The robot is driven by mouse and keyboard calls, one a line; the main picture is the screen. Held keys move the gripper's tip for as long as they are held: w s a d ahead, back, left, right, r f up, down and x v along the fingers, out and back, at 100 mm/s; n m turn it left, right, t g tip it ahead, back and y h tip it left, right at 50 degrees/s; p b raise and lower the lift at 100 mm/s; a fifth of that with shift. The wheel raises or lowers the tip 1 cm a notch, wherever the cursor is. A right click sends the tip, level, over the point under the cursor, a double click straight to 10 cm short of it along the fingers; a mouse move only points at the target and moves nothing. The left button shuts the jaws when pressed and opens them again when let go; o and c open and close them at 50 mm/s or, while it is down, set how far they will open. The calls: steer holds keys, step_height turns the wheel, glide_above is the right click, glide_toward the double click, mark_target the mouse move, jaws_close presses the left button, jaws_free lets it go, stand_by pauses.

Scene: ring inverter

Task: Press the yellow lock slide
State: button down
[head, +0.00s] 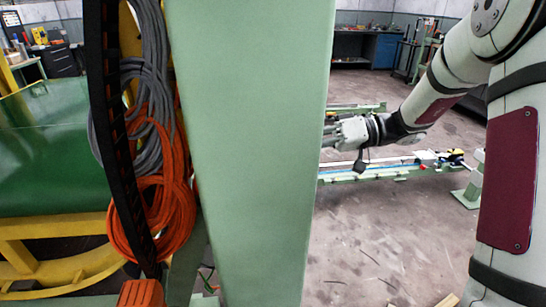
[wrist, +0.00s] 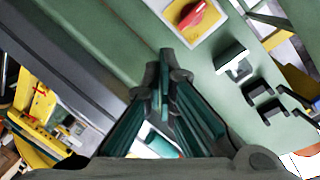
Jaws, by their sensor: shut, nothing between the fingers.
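My gripper (wrist: 165,62) points away from the camera in the wrist view, its dark fingers together and empty. It is close to a green machine face, but I cannot tell whether the tips touch it. A red rotary handle (wrist: 193,14) on a yellow plate (wrist: 181,36) is ahead and right of the fingertips. I cannot surely identify the yellow lock slide in either view. In the head view, my gripper (head: 347,134) is beside the right edge of a broad green post, which may hide its tips.
The green post (head: 250,150) blocks the middle of the head view. Orange cable (head: 165,215) hangs at left, near a yellow frame (head: 60,228). A low green rail (head: 385,172) is behind my arm. Black clips (wrist: 258,90) are right of my fingers. Floor at right is mostly clear.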

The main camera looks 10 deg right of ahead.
steer(key=s+a+f, duration=0.2)
steer(key=a+f, duration=0.2)
steer(key=a, duration=0.6)
steer(key=shift+f+p, duration=0.15)
steer(key=shift+p, duration=0.15)
steer(key=shift+f, duration=0.15)
step_height(320, 180, down, 3)
steer(key=b, duration=0.3)
steer(key=shift+f, duration=0.2)
steer(key=shift+w+r, duration=0.1)
